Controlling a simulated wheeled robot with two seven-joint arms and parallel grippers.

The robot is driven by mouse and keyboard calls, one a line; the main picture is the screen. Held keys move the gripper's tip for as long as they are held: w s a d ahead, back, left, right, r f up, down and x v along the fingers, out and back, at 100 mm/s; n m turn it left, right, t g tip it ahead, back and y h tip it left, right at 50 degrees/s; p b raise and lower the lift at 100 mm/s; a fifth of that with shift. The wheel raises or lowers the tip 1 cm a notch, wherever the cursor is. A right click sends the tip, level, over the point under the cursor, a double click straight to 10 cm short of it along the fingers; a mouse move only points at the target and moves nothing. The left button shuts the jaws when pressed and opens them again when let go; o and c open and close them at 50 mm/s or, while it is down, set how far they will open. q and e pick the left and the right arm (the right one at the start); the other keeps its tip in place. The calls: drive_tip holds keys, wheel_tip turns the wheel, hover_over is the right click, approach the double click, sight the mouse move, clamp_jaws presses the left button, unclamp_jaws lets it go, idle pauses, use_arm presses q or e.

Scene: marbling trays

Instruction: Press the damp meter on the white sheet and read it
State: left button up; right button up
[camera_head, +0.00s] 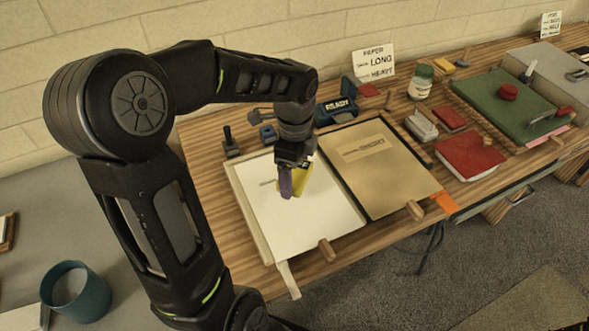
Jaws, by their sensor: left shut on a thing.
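The white sheet (315,228) lies flat on the left board on the wooden table. My left gripper (291,174) is above the sheet's upper part, pointing down, and is shut on a small yellow and purple thing (301,181), which looks like the damp meter. Its lower end is over the sheet; I cannot tell whether it touches. Any reading on it is too small to make out. My right gripper is not in view.
A tan sheet (385,175) lies to the right of the white one. Wooden pegs (327,250) sit along the front edges. A dark blue box (335,112) with lettering like "READY" stands behind.

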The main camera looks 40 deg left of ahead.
sight(294, 182)
use_arm(q)
drive_tip(key=shift+f+b, duration=1.25)
drive_tip(key=shift+f, duration=0.65)
drive_tip(key=shift+f+b, duration=0.35)
drive_tip(key=shift+f, duration=0.2)
drive_tip(key=shift+s+f, duration=0.1)
idle(0.7)
wheel_tip(294, 182, up, 7)
drive_tip(key=p, duration=0.6)
idle(1.2)
